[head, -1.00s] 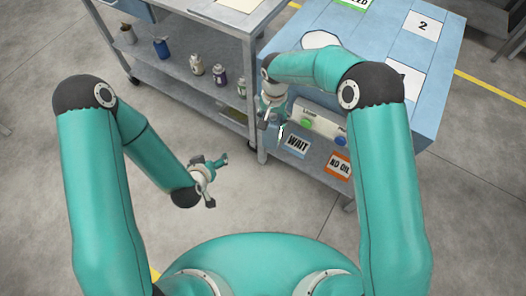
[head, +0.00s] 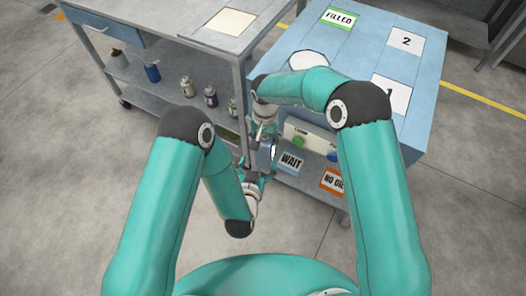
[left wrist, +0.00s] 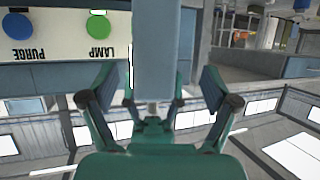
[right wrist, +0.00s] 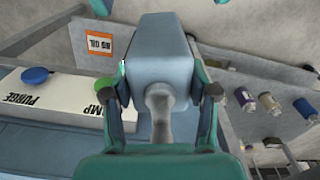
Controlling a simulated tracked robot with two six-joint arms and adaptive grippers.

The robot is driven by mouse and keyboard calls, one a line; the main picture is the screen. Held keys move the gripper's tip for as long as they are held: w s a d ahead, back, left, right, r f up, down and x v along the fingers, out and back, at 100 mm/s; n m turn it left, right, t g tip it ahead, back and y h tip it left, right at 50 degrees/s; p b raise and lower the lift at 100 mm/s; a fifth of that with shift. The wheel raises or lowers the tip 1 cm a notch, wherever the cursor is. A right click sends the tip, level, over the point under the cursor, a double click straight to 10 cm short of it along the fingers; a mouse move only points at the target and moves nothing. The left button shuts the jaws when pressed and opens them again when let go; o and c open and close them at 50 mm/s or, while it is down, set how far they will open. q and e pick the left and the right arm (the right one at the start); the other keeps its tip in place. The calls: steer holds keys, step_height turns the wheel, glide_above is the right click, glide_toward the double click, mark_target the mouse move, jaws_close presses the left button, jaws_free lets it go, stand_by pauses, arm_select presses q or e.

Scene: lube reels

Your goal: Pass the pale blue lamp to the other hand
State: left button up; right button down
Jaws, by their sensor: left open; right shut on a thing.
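The pale blue lamp (head: 266,150), a boxy head on a grey neck, hangs in front of the blue cabinet. My right gripper (head: 263,130) is shut on it from above; the right wrist view shows the lamp's box and neck (right wrist: 160,58) between the fingers. My left gripper (head: 256,178) is just below the lamp, with its fingers spread. In the left wrist view the lamp's box (left wrist: 156,50) stands between the open left fingers (left wrist: 158,88), with visible gaps on both sides. I cannot tell if the left fingers' tips overlap the lamp in depth.
A grey shelf cart (head: 165,60) with several small bottles stands behind at left. Open floor lies at left.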

mark_target(260, 155)
arm_select(q)
steer(key=x, duration=0.7)
steer(key=shift+w+d+f, duration=0.1)
steer(key=shift+w, duration=0.15)
steer(key=c, duration=1.5)
arm_select(e)
steer(key=shift+d, duration=0.15)
arm_select(q)
steer(key=shift+c, duration=0.4)
arm_select(e)
steer(key=shift+c, duration=1.2)
jaws_free()
